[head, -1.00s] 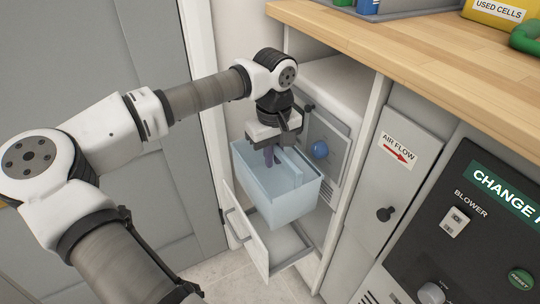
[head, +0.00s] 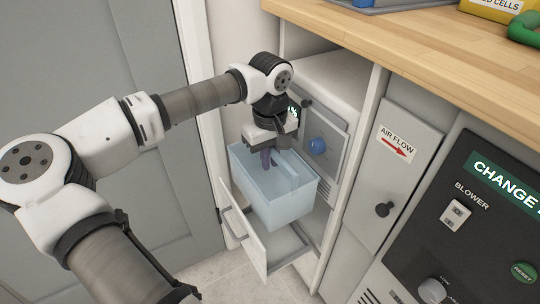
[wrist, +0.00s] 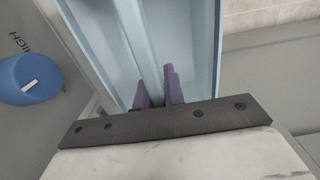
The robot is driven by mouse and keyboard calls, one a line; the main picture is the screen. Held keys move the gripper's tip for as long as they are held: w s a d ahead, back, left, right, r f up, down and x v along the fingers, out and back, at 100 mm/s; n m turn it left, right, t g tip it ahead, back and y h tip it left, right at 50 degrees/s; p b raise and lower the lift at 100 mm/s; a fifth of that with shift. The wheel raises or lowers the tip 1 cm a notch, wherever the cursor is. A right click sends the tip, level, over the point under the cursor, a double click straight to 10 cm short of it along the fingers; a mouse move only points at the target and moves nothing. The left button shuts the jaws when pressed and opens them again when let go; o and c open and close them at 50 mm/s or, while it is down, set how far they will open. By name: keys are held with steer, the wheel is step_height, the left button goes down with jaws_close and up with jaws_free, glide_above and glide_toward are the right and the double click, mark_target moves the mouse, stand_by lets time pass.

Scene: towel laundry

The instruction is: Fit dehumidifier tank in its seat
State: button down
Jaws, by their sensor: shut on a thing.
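The tank (head: 278,208) is a pale blue, open-topped, translucent box in the head view. It hangs in front of the dehumidifier (head: 337,128), above an open pull-out drawer (head: 254,240) low in the cabinet. My gripper (head: 267,158) reaches down into the tank, its purple fingers shut on the pale inner rib. In the wrist view, the fingers (wrist: 160,90) straddle that rib, and the tank's inside (wrist: 190,40) shows empty. The tank hides part of the drawer. Whether its underside touches the drawer cannot be told.
A wooden counter (head: 430,50) overhangs above right. A grey door (head: 130,60) stands left. A control panel (head: 470,225) is at right. Some floor (head: 215,275) is clear in front.

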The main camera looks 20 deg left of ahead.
mark_target(270, 192)
steer(key=shift+f+b, duration=5.1)
steer(key=shift+f, duration=2.6)
step_height(270, 192, down, 4)
steer(key=b, duration=0.2)
steer(key=shift+b, duration=0.3)
steer(key=shift+r, duration=0.2)
steer(key=c, duration=1.4)
jaws_free()
step_height(270, 192, up, 14)
steer(key=p, duration=0.5)
steer(key=shift+f, duration=0.1)
